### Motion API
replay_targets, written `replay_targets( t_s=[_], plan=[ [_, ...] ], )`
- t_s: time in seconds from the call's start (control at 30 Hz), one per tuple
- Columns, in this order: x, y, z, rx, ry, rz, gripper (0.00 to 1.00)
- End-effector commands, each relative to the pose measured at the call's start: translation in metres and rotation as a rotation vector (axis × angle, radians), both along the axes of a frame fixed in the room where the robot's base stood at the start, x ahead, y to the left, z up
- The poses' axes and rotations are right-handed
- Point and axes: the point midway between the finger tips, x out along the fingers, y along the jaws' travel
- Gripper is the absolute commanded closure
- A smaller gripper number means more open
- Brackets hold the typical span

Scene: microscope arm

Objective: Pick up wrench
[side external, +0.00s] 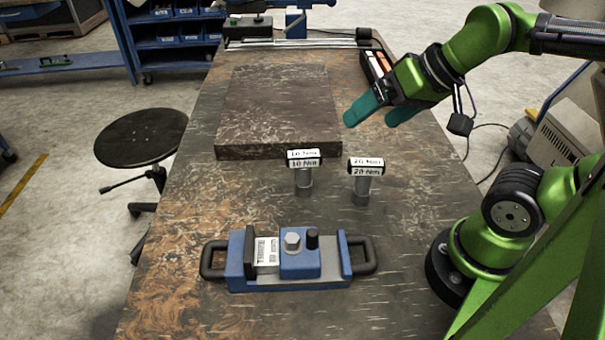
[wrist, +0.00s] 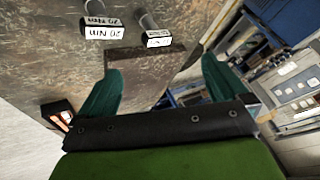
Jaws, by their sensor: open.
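Two upright tools with grey shafts and white-labelled heads stand on the worktable (side external: 190,230); they look like the torque wrenches. The wrench marked 10 Nm (side external: 303,177) is on the left, and the one marked 20 Nm (side external: 362,188) is on the right. In the wrist view, the 20 Nm wrench (wrist: 101,30) is at upper left, and the other wrench (wrist: 156,39) is right of it, its label hard to read. My gripper (side external: 369,121), with teal fingers, is open and empty, above and behind the wrenches. Both fingers also show in the wrist view (wrist: 160,66), touching neither wrench.
A thick dark slab (side external: 280,105) lies behind the wrenches. A blue clamp-like fixture (side external: 300,266) with black handles sits in front of them. The table's front left is clear.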

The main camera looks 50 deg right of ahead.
Motion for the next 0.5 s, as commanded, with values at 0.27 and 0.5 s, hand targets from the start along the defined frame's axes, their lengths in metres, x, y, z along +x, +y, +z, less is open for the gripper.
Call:
replay_targets(
  t_s=[0.27,0.5],
  plan=[
    [0.021,0.006,-0.012,-0.011,0.104,0.032,0.00],
    [0.084,0.014,-0.017,-0.036,0.362,-0.013,0.00]
  ],
)
